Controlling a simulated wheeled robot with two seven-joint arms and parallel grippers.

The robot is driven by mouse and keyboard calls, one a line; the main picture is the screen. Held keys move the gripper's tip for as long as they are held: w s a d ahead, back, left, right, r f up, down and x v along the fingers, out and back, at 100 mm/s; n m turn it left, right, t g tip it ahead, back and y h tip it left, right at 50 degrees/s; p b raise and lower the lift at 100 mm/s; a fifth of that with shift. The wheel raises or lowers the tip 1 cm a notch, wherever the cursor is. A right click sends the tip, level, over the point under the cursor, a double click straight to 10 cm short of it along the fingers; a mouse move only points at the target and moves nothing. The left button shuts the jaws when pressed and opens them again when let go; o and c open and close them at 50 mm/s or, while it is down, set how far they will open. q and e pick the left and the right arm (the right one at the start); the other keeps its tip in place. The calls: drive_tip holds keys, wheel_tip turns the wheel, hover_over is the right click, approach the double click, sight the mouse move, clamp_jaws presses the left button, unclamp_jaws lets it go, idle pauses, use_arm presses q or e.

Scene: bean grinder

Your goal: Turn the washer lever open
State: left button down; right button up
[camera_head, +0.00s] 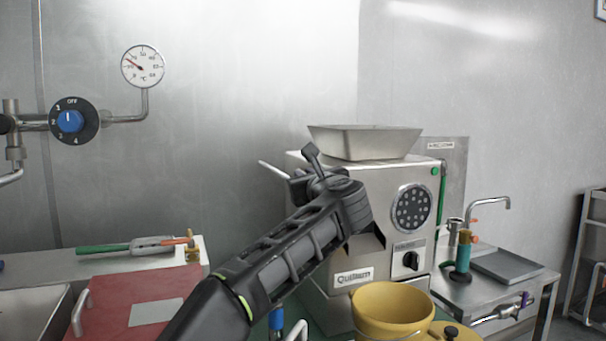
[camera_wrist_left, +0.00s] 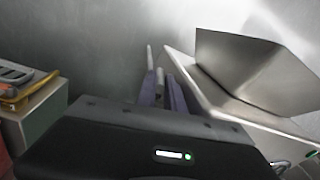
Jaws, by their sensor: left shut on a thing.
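The grinder (camera_head: 330,215) is a pale metal machine with a wide hopper (camera_head: 365,142) on top. A thin metal lever (camera_head: 272,172) sticks out at its upper left side; in the left wrist view its end (camera_wrist_left: 150,57) rises beyond the fingers. My left arm reaches up from the bottom in front of the grinder. My left gripper (camera_head: 296,173) is at the lever, mostly hidden by my own wrist. In the left wrist view its purple-grey fingers (camera_wrist_left: 161,90) are shut around the lever, beside the grinder's edge. My right gripper is not in view.
A yellow bucket (camera_head: 390,308) stands before the grinder. A blue-knobbed dial (camera_head: 72,121) and a gauge (camera_head: 143,66) are on the left wall. A red board (camera_head: 125,300) and a green-handled tool (camera_head: 105,249) lie at left. A sink counter (camera_head: 500,290) is at right.

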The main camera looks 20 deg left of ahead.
use_arm(q)
drive_tip(key=shift+d+f, duration=0.1)
drive_tip(key=shift+f, duration=0.2)
drive_tip(key=c, duration=1.9)
unclamp_jaws()
drive_tip(key=o, duration=0.4)
drive_tip(key=shift+r, duration=0.2)
drive_tip(key=shift+o, duration=0.2)
